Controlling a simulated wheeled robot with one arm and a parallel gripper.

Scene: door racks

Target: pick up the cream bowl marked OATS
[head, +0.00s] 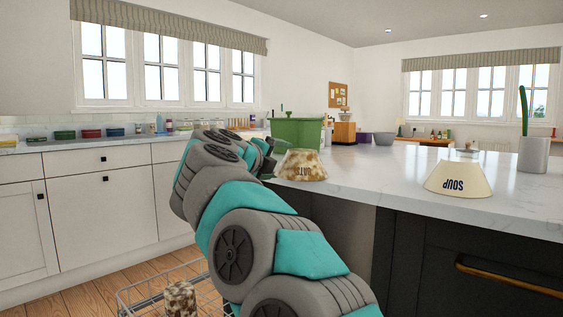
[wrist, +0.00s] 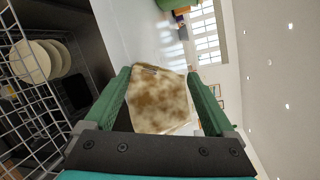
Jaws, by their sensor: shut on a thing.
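The OATS bowl (head: 302,166) is cream with brown mottled patches. It is upside down, its lettering inverted, at the near left edge of the counter in the head view. In the wrist view the mottled bowl (wrist: 158,102) fills the space between the two green fingers. My gripper (wrist: 158,76) is shut on it; in the head view my arm partly hides the gripper. I cannot tell whether the bowl touches the counter. A plain cream bowl marked SOUP (head: 458,179) stands upside down farther right on the counter.
A green bin (head: 297,131) stands behind the OATS bowl. A wire rack (head: 160,292) is low at the left, with a mottled item in it; the wrist view shows pale plates (wrist: 36,62) in a rack. The counter's middle is clear.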

